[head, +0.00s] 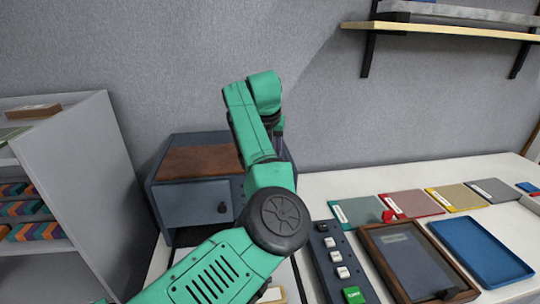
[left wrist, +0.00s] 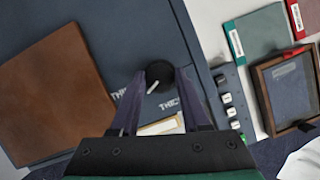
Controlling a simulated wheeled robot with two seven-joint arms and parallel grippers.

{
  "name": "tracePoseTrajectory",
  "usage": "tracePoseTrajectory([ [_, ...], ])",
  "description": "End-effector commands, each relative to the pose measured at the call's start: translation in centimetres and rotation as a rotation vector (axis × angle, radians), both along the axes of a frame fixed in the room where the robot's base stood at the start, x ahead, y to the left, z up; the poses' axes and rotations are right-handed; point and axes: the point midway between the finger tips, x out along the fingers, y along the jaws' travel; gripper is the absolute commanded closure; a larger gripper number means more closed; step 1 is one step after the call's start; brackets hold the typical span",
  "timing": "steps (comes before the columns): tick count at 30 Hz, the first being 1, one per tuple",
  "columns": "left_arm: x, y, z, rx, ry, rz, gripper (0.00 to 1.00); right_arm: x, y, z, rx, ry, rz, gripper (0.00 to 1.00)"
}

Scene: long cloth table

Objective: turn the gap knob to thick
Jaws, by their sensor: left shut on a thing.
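The gap knob (left wrist: 160,74) is a round black knob with a white pointer line, on the blue-grey machine (head: 196,203). In the left wrist view the pointer slants to the lower left, towards the left-hand label. Two labels beside it are partly covered by my fingers; the right one begins "THIC", the left one "THI". My left gripper (left wrist: 160,78) has its two fingers on either side of the knob, shut on it. In the head view my green left arm hides the knob and the fingertips. My right gripper is not in view.
The machine has a brown panel (head: 197,160) on top. Right of it are a button strip (head: 322,254), a wooden-framed tray (head: 375,236) and a blue tray (head: 484,254). Coloured swatches (head: 356,212) lie behind. A shelf unit (head: 95,170) stands left.

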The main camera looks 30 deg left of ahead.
Motion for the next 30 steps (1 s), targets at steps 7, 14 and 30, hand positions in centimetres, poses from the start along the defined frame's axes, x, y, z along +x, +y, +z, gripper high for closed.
tracePoseTrajectory([
  [7,0.1,-0.2,0.3,0.002,0.000,0.228,1.00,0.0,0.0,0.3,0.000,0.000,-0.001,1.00],
  [14,0.2,-0.3,0.5,0.001,0.001,0.446,1.00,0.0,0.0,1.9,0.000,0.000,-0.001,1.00],
  [30,0.4,-0.4,0.8,0.002,0.003,0.927,1.00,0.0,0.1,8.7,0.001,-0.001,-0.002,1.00],
])
